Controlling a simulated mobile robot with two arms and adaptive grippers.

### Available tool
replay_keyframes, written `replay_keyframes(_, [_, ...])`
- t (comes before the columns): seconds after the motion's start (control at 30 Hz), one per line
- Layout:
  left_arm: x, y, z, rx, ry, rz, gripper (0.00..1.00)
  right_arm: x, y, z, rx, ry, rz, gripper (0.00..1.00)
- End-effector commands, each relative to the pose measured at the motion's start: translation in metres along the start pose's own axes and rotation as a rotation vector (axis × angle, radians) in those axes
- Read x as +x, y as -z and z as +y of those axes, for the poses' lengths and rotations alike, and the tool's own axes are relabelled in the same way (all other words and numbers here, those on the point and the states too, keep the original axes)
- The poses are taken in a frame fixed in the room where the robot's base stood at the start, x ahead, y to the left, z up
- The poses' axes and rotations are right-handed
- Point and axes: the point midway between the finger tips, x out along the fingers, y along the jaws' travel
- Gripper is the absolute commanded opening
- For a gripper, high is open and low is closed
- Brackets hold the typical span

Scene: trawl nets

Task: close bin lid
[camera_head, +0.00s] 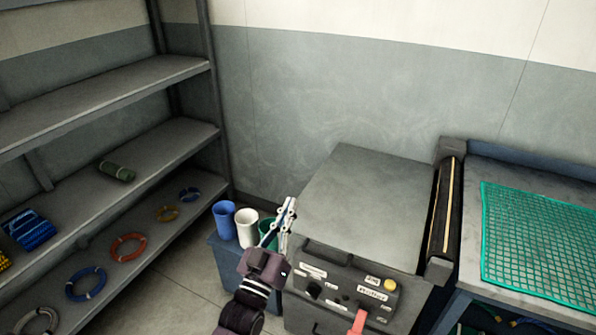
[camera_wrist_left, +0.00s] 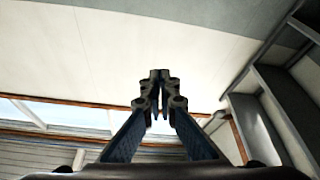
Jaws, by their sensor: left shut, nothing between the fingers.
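A large grey box (camera_head: 365,190) stands in the middle of the head view. Its broad flat top lies down, with a dark handle (camera_head: 327,253) at the front edge. No raised lid shows, and I cannot tell for sure that this box is the bin. My left gripper (camera_head: 291,201) points up, just left of the box's front corner in the picture, shut and empty. In the left wrist view its fingers (camera_wrist_left: 160,76) meet at the tips, with only wall and ceiling beyond. My right gripper is not in view.
The box front has labels, a yellow button (camera_head: 390,285) and a red part (camera_head: 358,322). Blue (camera_head: 224,220) and white (camera_head: 246,228) cups stand on a blue stand, with a green one partly hidden. Shelves (camera_head: 105,90) fill the left; a table with green net (camera_head: 540,245) is right.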

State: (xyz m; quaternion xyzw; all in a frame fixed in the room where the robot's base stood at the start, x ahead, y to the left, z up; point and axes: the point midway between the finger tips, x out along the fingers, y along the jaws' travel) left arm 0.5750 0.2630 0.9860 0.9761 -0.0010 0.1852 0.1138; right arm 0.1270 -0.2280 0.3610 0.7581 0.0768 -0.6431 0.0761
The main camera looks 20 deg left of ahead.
Motion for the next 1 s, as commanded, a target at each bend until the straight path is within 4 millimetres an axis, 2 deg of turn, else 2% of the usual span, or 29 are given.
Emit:
replay_keyframes(0.03, [-0.001,0.002,0.001,-0.022,0.010,-0.006,0.00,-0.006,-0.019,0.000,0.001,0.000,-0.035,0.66])
replay_keyframes(0.07, [-0.002,0.002,0.000,-0.031,0.014,-0.007,0.00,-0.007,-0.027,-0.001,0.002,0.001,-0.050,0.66])
replay_keyframes(0.17, [0.000,0.001,0.000,-0.045,0.020,-0.009,0.00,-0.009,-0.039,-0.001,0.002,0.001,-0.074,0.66])
replay_keyframes(0.37, [0.027,0.003,0.000,-0.045,0.019,-0.006,0.00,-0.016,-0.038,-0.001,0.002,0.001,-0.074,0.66])
replay_keyframes(0.73, [0.103,0.002,-0.002,-0.042,0.018,-0.007,0.00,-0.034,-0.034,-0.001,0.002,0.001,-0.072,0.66])
replay_keyframes(0.8, [0.093,-0.015,-0.002,-0.043,0.020,-0.015,0.00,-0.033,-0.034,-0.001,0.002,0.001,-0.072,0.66])
replay_keyframes(1.0, [0.086,-0.033,-0.001,-0.043,0.019,-0.010,0.00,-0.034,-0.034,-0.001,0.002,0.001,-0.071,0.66])
